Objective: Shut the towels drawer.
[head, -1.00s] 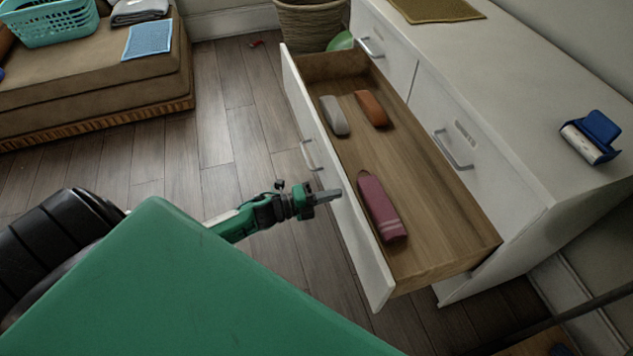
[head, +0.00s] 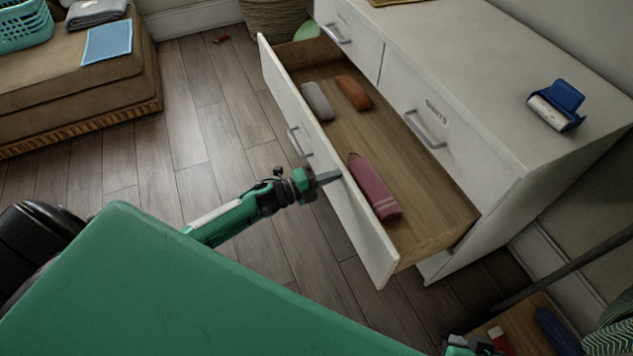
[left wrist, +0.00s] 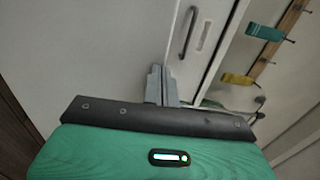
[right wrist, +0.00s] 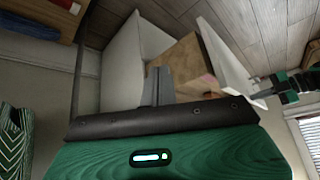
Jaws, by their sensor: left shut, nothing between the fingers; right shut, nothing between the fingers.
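The open drawer (head: 375,233) sticks out from a white cabinet. I take it for the towels drawer; its label is not readable. Inside lie a grey rolled towel (head: 317,100), an orange-brown one (head: 353,92) and a pink one (head: 374,187). My left gripper (head: 328,179) is shut and empty, its tips at the outer face of the drawer front, right of its handle (head: 299,141); contact looks likely. In the left wrist view the shut fingers (left wrist: 161,84) point at a white panel. My right gripper (right wrist: 158,86) is shut and empty, with the drawer beyond it.
The cabinet top (head: 470,60) holds a blue-and-white object (head: 557,105). Closed drawers with handles (head: 425,128) sit in the cabinet face. A wicker basket (head: 272,17) stands beyond the drawer's far end. Bare wood floor (head: 190,130) lies left of the drawer. A pole (head: 570,264) slants at right.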

